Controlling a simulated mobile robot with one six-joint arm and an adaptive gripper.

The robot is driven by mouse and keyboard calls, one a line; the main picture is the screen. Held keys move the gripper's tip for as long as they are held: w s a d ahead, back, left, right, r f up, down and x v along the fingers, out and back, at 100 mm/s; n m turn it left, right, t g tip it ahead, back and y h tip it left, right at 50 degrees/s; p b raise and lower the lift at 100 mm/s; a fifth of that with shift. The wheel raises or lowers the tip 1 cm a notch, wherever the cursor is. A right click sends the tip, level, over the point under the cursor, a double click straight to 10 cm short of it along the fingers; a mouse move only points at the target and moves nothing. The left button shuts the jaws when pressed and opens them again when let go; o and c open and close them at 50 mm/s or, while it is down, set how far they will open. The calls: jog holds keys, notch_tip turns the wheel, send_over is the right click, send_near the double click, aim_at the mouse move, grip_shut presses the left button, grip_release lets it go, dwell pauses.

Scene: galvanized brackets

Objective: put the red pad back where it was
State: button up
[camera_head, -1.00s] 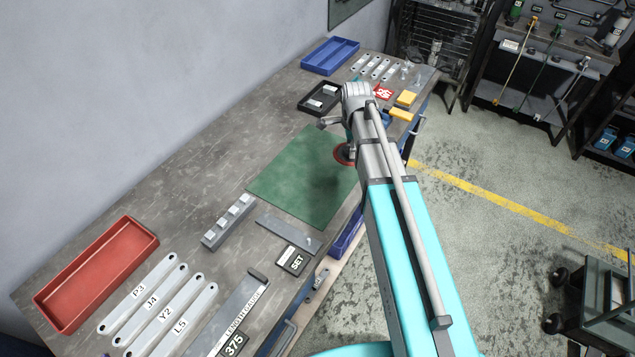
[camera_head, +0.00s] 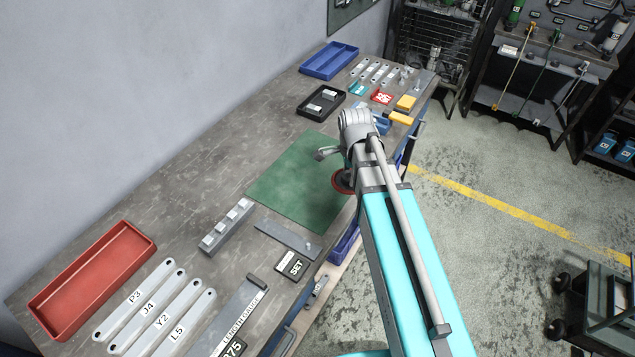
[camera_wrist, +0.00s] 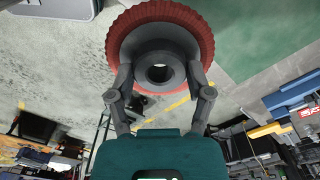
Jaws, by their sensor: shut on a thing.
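The red pad (camera_wrist: 159,17) is a round disc with a ridged red rim and a dark grey hub. My gripper (camera_wrist: 160,78) is shut on its hub in the wrist view. In the head view the red pad (camera_head: 341,181) shows as a red edge at the right side of the green mat (camera_head: 290,178), partly hidden by my arm. Whether it touches the mat cannot be told.
A red tray (camera_head: 92,265), labelled grey bars (camera_head: 150,310) and a grey block rack (camera_head: 227,227) lie left of the mat. A black tray (camera_head: 321,101), a blue tray (camera_head: 330,60) and yellow blocks (camera_head: 404,103) lie beyond it. Most of the mat is clear.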

jog(key=w+a+f+b, duration=0.3)
jog(key=w+a+f, duration=0.1)
jog(key=w+a, duration=0.1)
jog(key=b, duration=0.4)
send_over(317, 186)
jog(key=s+d, duration=0.1)
jog(key=d, duration=0.1)
jog(key=f, duration=0.3)
jog(key=shift+a+f, duration=0.25)
jog(key=shift+f, duration=0.05)
jog(key=shift+w+a+f+b, duration=0.35)
jog(key=shift+f+b, duration=0.15)
jog(key=shift+b, duration=0.1)
jog(key=shift+w+a+f+b, duration=0.2)
jog(key=shift+f+b, duration=0.2)
jog(key=shift+b, duration=0.05)
jog(key=shift+w+a+f+b, duration=0.1)
jog(key=shift+f+b, duration=1.45)
jog(key=shift+f, duration=0.05)
jog(key=shift+f, duration=0.15)
